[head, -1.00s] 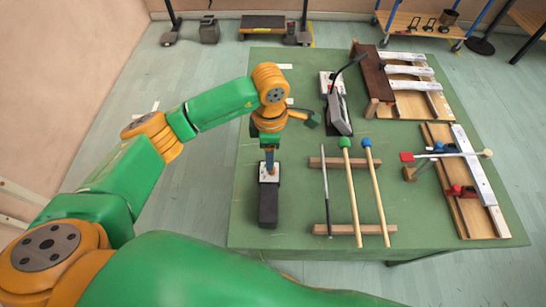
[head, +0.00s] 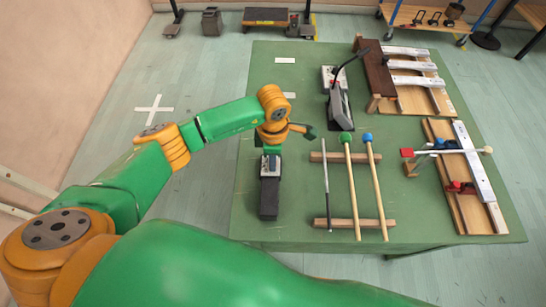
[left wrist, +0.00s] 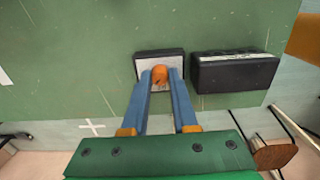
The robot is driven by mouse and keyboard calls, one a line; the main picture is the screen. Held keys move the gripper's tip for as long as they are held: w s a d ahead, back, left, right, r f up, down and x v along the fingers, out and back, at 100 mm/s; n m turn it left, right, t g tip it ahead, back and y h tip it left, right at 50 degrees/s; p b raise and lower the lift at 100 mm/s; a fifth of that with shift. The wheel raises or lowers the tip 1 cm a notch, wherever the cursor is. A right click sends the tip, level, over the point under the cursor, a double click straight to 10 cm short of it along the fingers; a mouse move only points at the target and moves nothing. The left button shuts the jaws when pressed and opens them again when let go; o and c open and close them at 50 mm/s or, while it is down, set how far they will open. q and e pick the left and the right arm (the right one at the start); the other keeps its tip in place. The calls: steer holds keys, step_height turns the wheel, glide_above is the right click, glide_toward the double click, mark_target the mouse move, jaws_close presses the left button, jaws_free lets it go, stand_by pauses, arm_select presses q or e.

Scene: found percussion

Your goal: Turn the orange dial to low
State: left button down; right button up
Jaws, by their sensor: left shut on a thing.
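The orange dial (left wrist: 160,74) sits on the pale face plate (left wrist: 145,68) of a small black box. In the left wrist view, my left gripper (left wrist: 161,80) has its two blue fingers on either side of the dial, shut on it. In the head view my left gripper (head: 270,168) points down over this box at the left part of the table, and the gripper hides the dial there. I cannot read the dial's setting or any marks. My right gripper is not in view.
A longer black box (head: 268,203) stands right beside the dial's box. Mallets (head: 368,175) lie on wooden rails to the right on the green table (head: 245,225). A grey device (head: 340,108) and wooden frames with metal bars (head: 478,170) stand farther right.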

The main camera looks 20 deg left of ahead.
arm_select(q)
steer(key=n+b, duration=0.1)
steer(key=n, duration=0.7)
steer(key=shift+n+b, duration=0.3)
steer(key=shift+b, duration=0.1)
steer(key=n, duration=0.9)
steer(key=shift+n, duration=0.3)
steer(key=c, duration=0.7)
jaws_free()
